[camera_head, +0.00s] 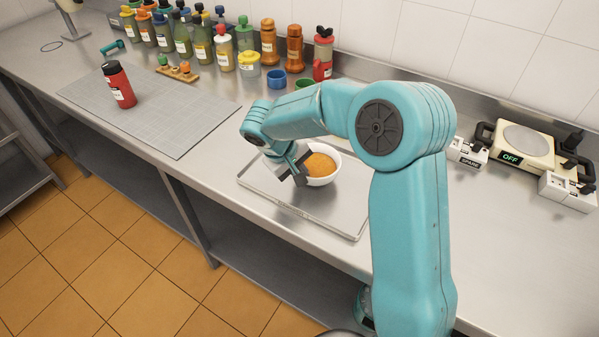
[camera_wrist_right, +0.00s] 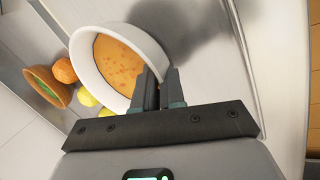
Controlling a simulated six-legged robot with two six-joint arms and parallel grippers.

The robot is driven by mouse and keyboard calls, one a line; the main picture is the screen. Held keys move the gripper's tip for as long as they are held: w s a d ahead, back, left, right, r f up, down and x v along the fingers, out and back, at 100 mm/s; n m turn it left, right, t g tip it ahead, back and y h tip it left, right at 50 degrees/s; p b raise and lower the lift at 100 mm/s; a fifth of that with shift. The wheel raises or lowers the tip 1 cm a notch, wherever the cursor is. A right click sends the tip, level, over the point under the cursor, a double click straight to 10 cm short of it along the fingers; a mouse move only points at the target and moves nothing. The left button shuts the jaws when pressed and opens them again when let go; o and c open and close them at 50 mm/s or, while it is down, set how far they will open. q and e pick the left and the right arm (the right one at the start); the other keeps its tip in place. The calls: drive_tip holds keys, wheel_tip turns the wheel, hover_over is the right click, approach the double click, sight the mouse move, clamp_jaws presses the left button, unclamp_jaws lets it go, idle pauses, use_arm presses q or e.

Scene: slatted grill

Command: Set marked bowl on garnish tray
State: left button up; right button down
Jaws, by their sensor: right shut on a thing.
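A white bowl (camera_head: 329,178) with orange-brown contents is at the metal tray (camera_head: 338,216) on the counter, over its back part. I cannot tell whether its base touches the tray. My right gripper (camera_head: 300,175) is shut on the bowl's near-left rim. In the right wrist view the fingers (camera_wrist_right: 160,92) pinch the rim of the bowl (camera_wrist_right: 88,62), and the contents show inside. No mark shows on the visible side of the bowl. My left gripper is in neither view.
A grey mat (camera_head: 165,110) with a red bottle (camera_head: 119,85) lies to the left. Several sauce bottles stand along the back. A scale-like device (camera_head: 522,142) reading OFF stands right. The wrist view shows oranges (camera_wrist_right: 64,70), lemons and a brown bowl (camera_wrist_right: 45,88) beside the white bowl.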

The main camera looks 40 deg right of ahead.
drive_tip(key=shift+w+f, duration=0.1)
drive_tip(key=shift+f, duration=0.2)
drive_tip(key=shift+s+r, duration=0.15)
drive_tip(key=shift+s, duration=0.1)
drive_tip(key=shift+w+f, duration=0.1)
drive_tip(key=shift+f, duration=0.1)
drive_tip(key=c, duration=1.2)
unclamp_jaws()
drive_tip(key=shift+r, duration=0.15)
